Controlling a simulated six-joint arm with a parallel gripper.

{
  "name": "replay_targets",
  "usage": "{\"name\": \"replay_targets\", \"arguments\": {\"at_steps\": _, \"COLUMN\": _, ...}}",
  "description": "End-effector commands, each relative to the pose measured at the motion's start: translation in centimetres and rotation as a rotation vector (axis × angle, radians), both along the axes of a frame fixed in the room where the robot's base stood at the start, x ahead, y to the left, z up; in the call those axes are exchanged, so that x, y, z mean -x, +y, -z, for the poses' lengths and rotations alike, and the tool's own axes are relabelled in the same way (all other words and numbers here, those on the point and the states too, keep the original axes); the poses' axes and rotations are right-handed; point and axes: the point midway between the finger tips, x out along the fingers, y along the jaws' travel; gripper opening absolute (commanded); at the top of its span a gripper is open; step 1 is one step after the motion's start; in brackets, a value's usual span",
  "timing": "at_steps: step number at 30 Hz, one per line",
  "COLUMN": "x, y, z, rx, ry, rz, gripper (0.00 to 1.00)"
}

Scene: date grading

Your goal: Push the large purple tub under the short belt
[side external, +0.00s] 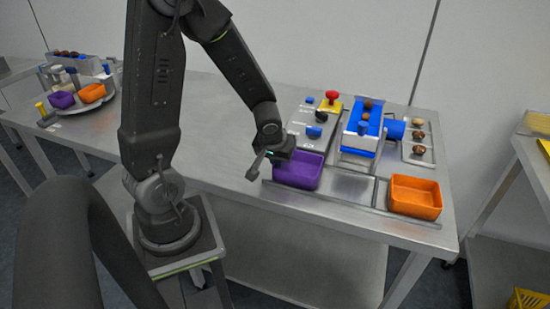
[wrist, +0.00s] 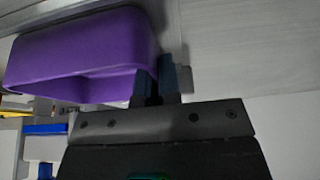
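The large purple tub (side external: 297,184) stands upright on the metal work surface, left of the short blue belt (side external: 362,141) and in front of a control panel. In the wrist view the tub (wrist: 75,48) fills the upper left. My gripper (wrist: 158,78) has its two fingers close together, with nothing seen held between them. The fingertips are right beside the tub's wall; I cannot tell whether they touch it. In the side view my gripper (side external: 254,172) is low at the tub's left side, and my wrist hides part of the tub's left rim.
An orange tub (side external: 414,206) stands to the right, past a bare stretch of metal (side external: 350,185). A control panel (side external: 309,127) with a red button lies behind the purple tub. Dates sit on a plate (side external: 417,153) right of the belt. A turntable with small tubs (side external: 62,100) is far left.

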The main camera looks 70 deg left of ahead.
Motion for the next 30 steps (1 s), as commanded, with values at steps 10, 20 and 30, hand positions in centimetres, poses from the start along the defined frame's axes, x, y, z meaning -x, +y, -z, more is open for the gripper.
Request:
{"name": "replay_targets", "arguments": {"at_steps": 10, "x": -2.8, "y": -2.9, "z": 0.0, "rx": 0.000, "ry": 0.000, "rz": 0.004, "gripper": 0.00}}
{"name": "replay_targets", "arguments": {"at_steps": 20, "x": -5.5, "y": -5.5, "z": 0.0, "rx": 0.000, "ry": 0.000, "rz": 0.003, "gripper": 0.00}}
{"name": "replay_targets", "arguments": {"at_steps": 30, "x": -8.2, "y": -8.2, "z": 0.0, "rx": -0.001, "ry": -0.001, "rz": 0.002, "gripper": 0.00}}
